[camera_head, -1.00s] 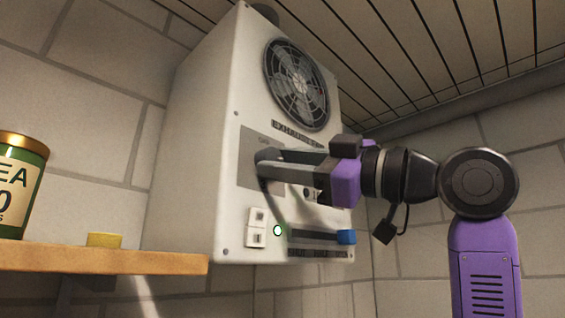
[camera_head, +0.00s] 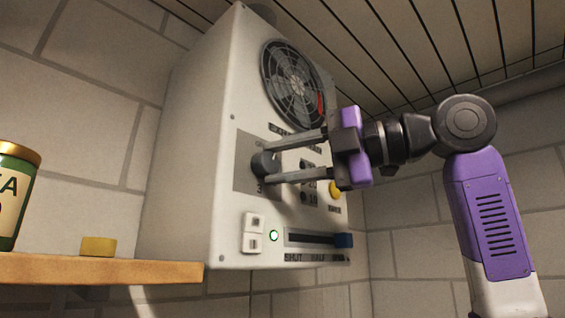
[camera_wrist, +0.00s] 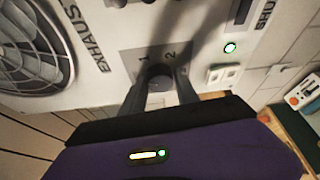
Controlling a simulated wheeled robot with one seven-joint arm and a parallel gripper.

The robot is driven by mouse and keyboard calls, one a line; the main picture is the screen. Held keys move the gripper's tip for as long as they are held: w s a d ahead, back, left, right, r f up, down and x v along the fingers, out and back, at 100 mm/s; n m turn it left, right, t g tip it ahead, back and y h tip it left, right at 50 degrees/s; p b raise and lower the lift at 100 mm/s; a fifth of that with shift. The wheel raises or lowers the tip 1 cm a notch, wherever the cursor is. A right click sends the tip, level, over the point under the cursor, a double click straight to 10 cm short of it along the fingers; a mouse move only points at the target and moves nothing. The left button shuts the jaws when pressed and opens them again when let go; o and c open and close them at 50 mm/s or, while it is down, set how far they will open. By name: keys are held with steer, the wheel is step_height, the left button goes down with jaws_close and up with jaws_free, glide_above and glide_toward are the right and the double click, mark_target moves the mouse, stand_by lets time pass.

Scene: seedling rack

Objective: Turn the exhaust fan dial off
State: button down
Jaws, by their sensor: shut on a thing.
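The exhaust fan dial (camera_head: 264,164) is a dark round knob on a grey plate at the left of the white unit's front. My gripper (camera_head: 268,160) reaches in from the right, and its two grey fingers are shut on the dial from above and below. In the wrist view the dial (camera_wrist: 157,78) sits between the fingertips, with the marks 1 and 2 just beyond it. The dial's pointer and the rest of its marks are hidden or too small to tell.
A fan grille (camera_head: 293,84) sits above the dial. A yellow button (camera_head: 335,189) is to the right. A wooden shelf (camera_head: 110,269) holds a jar (camera_head: 17,190).

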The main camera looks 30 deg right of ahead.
steer(key=shift+a+r+n+g+h, duration=0.1)
steer(key=shift+n+g+h, duration=0.25)
steer(key=shift+n, duration=0.65)
steer(key=shift+r+n+g+h, duration=0.15)
steer(key=shift+n+h, duration=0.3)
steer(key=shift+n, duration=0.55)
steer(key=shift+f, duration=0.1)
steer(key=c, duration=0.9)
jaws_free()
steer(key=shift+b+v, duration=1.1)
steer(key=shift+v, duration=2.85)
